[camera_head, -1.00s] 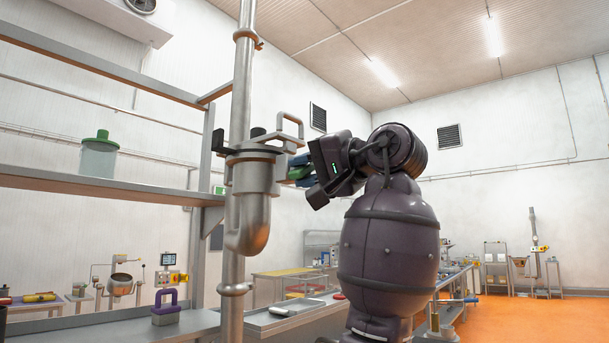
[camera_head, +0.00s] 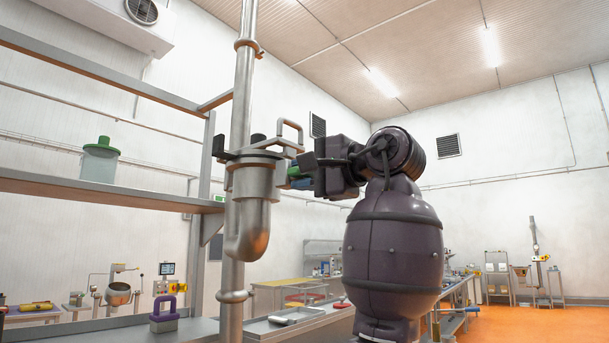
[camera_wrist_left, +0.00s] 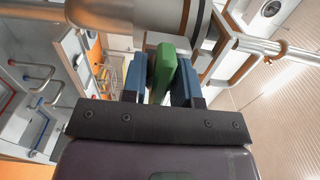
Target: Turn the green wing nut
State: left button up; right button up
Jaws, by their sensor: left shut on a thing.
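The green wing nut (camera_wrist_left: 164,68) shows in the left wrist view as a flat green wing between the two blue fingers. My left gripper (camera_wrist_left: 163,84) is shut on it, one finger on each side. In the head view my left gripper (camera_head: 296,177) is at the right side of the metal pipe housing (camera_head: 251,195), and a little green of the nut (camera_head: 293,171) shows there. The nut's far side and its screw are hidden by the fingers and the housing. My right gripper is not in view.
A bent handle (camera_head: 291,128) stands on top, close to my gripper. A shelf (camera_head: 110,192) with a green-lidded jar (camera_head: 99,160) is at the left. A purple-handled block (camera_head: 164,316) sits on the counter below.

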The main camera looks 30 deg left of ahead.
pick_arm(q)
jog(key=o, duration=0.7)
jog(key=d, duration=0.3)
jog(key=d+b, duration=0.1)
jog(key=d, duration=0.6)
jog(key=shift+s+d+b, duration=0.35)
jog(key=shift+s+d, duration=0.05)
